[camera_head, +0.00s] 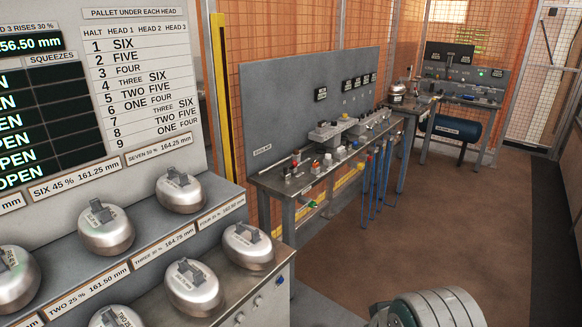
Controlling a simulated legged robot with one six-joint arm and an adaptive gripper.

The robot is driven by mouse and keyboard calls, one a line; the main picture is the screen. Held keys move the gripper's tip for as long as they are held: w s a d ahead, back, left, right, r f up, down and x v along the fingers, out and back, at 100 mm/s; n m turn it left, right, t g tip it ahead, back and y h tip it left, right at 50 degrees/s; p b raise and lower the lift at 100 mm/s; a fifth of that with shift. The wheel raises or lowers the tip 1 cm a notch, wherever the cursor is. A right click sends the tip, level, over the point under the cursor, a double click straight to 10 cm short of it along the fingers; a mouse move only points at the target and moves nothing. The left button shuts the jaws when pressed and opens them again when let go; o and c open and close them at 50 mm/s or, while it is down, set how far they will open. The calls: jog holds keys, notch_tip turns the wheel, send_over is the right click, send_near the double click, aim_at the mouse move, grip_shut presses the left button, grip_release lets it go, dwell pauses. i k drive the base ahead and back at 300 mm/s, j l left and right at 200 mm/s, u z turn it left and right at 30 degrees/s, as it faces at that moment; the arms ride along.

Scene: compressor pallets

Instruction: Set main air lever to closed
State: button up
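A grey workbench (262,184) with a tall grey back panel (275,105) stands in the middle of the view, some way off. A small plate (262,151) sits low at the panel's left end; its lettering is too small to read surely. A pale rod-like lever (283,162) lies nearly level just below it, at the bench's left end. I cannot tell for certain that this is the main air lever, or its setting. A green-tipped fitting (310,203) shows under the bench's front edge. My gripper is not in view.
At left, a stepped grey stand (225,192) holds several rounded metal compressors (180,192) below a lettered board (135,70). Brown floor (400,235) is open right of the bench. Blue hoses (370,185) hang under it. A blue tank (455,128) stands farther back.

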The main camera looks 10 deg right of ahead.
aim_at(293, 164)
jog(key=i+l+z, duration=0.35)
jog(key=l, duration=0.15)
jog(key=i+l+z, duration=0.35)
jog(key=i+l, duration=0.2)
jog(key=i, duration=0.3)
jog(key=i+l, duration=0.2)
jog(key=i, duration=0.25)
jog(key=i+j+u, duration=0.15)
jog(key=i+u, duration=0.3)
jog(key=i+j+u, duration=0.1)
jog(key=u, duration=0.35)
jog(key=i+l+u, duration=0.15)
jog(key=i+u, duration=0.25)
jog(key=i+j+u, duration=0.15)
jog(key=i, duration=0.35)
jog(key=i+j+u, duration=0.15)
jog(key=i, duration=0.35)
jog(key=j, duration=0.1)
